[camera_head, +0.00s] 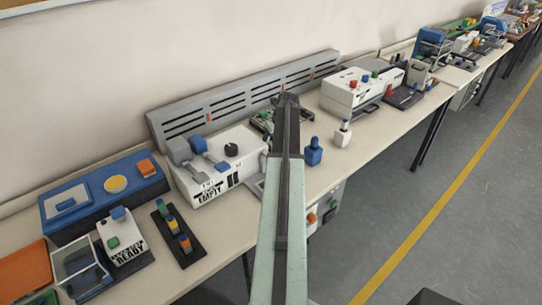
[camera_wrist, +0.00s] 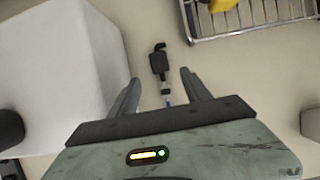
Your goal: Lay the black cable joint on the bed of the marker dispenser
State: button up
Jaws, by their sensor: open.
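A small black piece that looks like the cable joint (camera_wrist: 158,65) lies on the pale bench top in the wrist view, with a hooked top end and a thin light and blue tail toward me. My gripper (camera_wrist: 160,78) is open, its two dark fingers on either side of the piece and not touching it. In the head view my arm reaches over the bench and my gripper (camera_head: 287,100) shows small at its far end; the cable joint cannot be made out there. I cannot tell which machine is the marker dispenser.
A white box (camera_wrist: 50,60) stands close left of my gripper in the wrist view; a metal rack (camera_wrist: 245,27) with a yellow thing is at upper right. In the head view, a white machine marked EMPTY (camera_head: 225,160) is left of my arm, blue (camera_head: 314,152) and white bottles (camera_head: 343,134) right.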

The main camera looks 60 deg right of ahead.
jog(key=b+x, duration=0.5)
jog(key=x, duration=0.1)
jog(key=shift+s, duration=0.2)
jog(key=shift+r, duration=0.2)
grip_shut()
